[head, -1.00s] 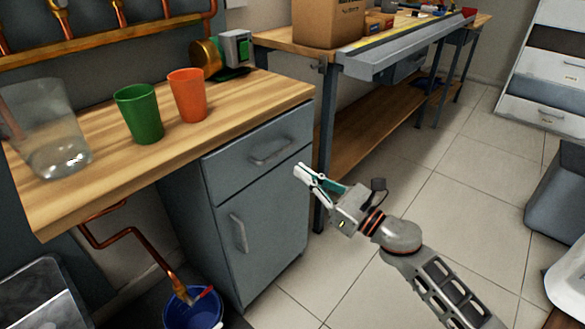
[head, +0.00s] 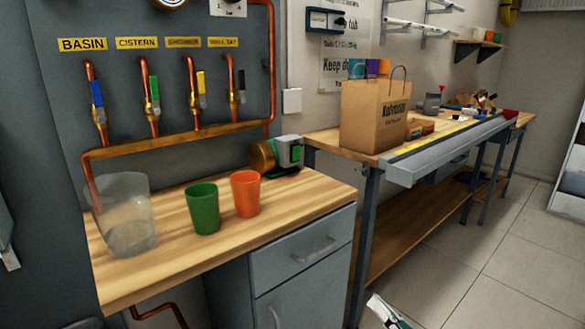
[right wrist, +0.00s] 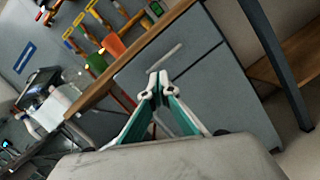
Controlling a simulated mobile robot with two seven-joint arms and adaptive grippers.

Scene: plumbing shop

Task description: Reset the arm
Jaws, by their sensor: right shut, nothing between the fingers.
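My right gripper (head: 384,312) shows at the bottom edge of the head view, in front of the cabinet and workbench; most of its arm is out of the picture. In the right wrist view its fingertips (right wrist: 158,82) are together, shut and empty, with the grey cabinet behind them. It touches nothing that I can see. My left gripper does not show in the head view.
A wooden counter (head: 160,277) holds a clear container (head: 124,215), a green cup (head: 203,209) and an orange cup (head: 245,194). A grey cabinet (head: 305,291) stands below. A workbench (head: 345,142) with a paper bag (head: 374,117) is behind. Tiled floor (head: 500,270) at right is clear.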

